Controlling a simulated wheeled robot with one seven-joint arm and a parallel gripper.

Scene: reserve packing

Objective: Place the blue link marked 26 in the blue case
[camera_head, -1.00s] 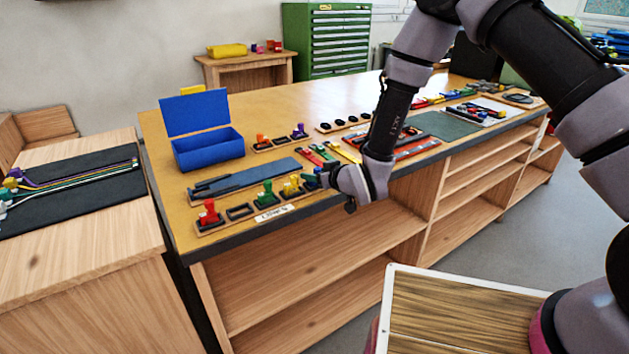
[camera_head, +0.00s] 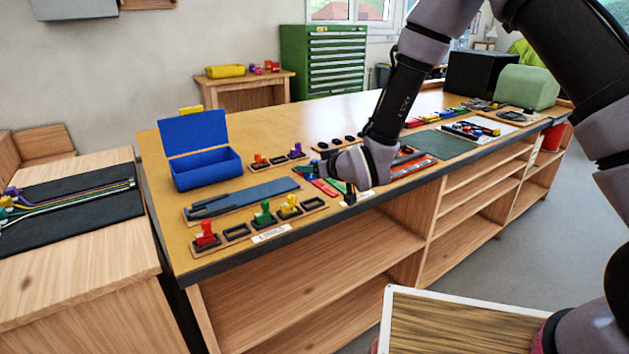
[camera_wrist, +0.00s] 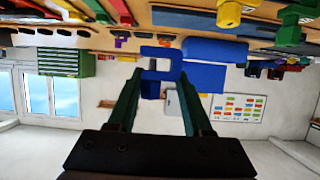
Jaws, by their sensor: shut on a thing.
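The blue link (camera_wrist: 160,52) shows in the wrist view as a flat frame with an open middle, held between the fingertips of my gripper (camera_wrist: 158,75). The mark 26 cannot be read. The case also shows behind the link in the wrist view (camera_wrist: 218,49).
A holder row with red, green and yellow pieces (camera_head: 264,219) lies along the bench's front edge. A blue-grey strip (camera_head: 245,195) lies between it and the case. A small rack with coloured pieces (camera_head: 275,161) stands right of the case.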

